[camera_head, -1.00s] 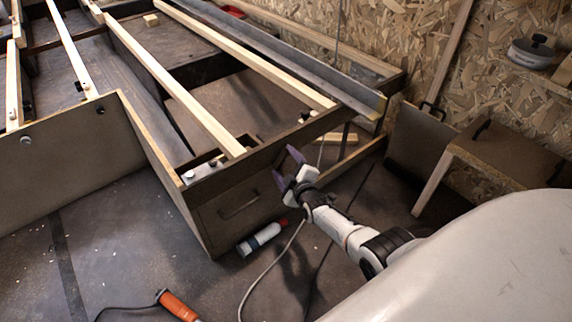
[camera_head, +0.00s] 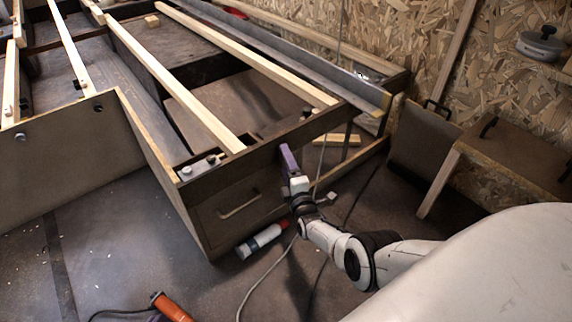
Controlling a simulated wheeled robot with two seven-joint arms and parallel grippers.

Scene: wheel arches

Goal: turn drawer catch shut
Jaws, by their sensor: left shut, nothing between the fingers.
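The drawer front (camera_head: 214,222) is set in the end of the dark wooden bed frame, with a metal bar handle (camera_head: 239,206). It looks closed, flush with the frame.
A white and red canister (camera_head: 260,240) lies on the floor below the drawer. An orange-handled tool (camera_head: 172,307) with a cable lies at the bottom. A thin grey cable hangs beside my arm. Wooden panels (camera_head: 420,140) lean at the right wall. Open floor lies left of the drawer.

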